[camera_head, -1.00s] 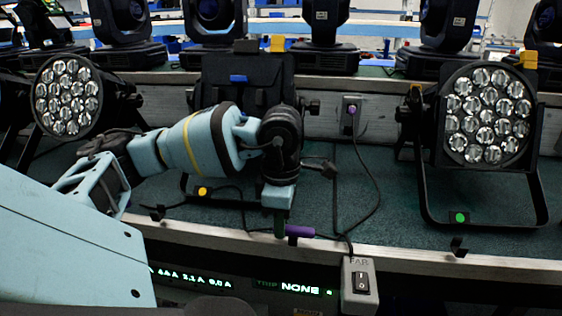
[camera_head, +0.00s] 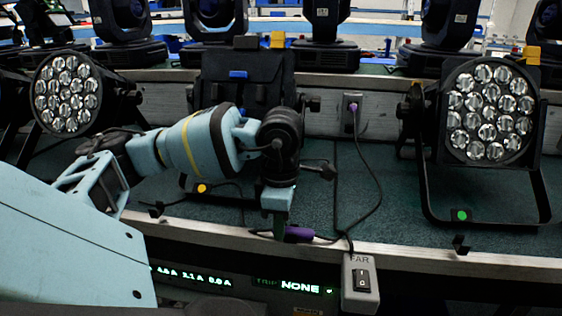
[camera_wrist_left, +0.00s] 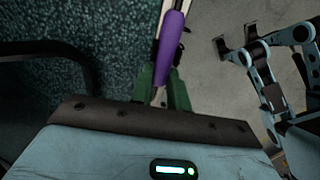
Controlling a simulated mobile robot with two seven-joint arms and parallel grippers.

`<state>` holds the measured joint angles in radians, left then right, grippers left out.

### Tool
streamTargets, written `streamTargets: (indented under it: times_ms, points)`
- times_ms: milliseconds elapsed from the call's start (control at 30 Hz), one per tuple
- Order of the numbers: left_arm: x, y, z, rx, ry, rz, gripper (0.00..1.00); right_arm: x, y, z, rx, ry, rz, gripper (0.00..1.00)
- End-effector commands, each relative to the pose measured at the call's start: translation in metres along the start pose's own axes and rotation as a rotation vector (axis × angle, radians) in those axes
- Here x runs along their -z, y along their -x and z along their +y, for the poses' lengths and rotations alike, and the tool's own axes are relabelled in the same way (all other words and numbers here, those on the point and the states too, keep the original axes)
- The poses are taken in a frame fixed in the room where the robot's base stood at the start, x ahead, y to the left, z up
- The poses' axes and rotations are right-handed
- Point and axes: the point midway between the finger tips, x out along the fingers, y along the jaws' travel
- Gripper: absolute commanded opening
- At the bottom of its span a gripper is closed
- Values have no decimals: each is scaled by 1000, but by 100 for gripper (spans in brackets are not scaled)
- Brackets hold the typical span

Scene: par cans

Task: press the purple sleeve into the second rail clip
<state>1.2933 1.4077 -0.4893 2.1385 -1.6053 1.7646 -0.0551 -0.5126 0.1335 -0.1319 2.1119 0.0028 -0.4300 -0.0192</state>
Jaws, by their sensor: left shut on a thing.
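The purple sleeve (camera_head: 299,234) sits on a dark cable at the front rail (camera_head: 400,257). My left gripper (camera_head: 280,228) points down at the rail's edge and is shut at the sleeve's left end. In the left wrist view the sleeve (camera_wrist_left: 171,40) runs lengthwise beyond the green fingers (camera_wrist_left: 162,88), above the pale rail strip. One black rail clip (camera_head: 157,210) stands left of the gripper, another clip (camera_head: 460,244) far to the right. Any clip under the sleeve is hidden, so I cannot tell how it is seated.
The cable loops from a wall socket (camera_head: 353,108) past the switch box marked FAR (camera_head: 360,282). Par cans stand at the left (camera_head: 67,95) and right (camera_head: 488,115); a black one stands behind my arm. The rail between the switch box and the right clip is clear.

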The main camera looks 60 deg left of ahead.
Motion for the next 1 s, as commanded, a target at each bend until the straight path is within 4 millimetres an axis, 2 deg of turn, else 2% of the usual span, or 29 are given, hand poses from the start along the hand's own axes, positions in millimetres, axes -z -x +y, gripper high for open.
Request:
streamTargets:
  times_ms: [800,833,1000]
  points:
    - [1,-10,-2,11,-3,9,0,4,-7,2,-2,1,12,36]
    - [1,-10,-2,11,-3,9,18,4,-7,2,-2,2,12,36]
    - [0,-10,-2,8,-2,7,40,3,-6,1,-1,1,9,36]
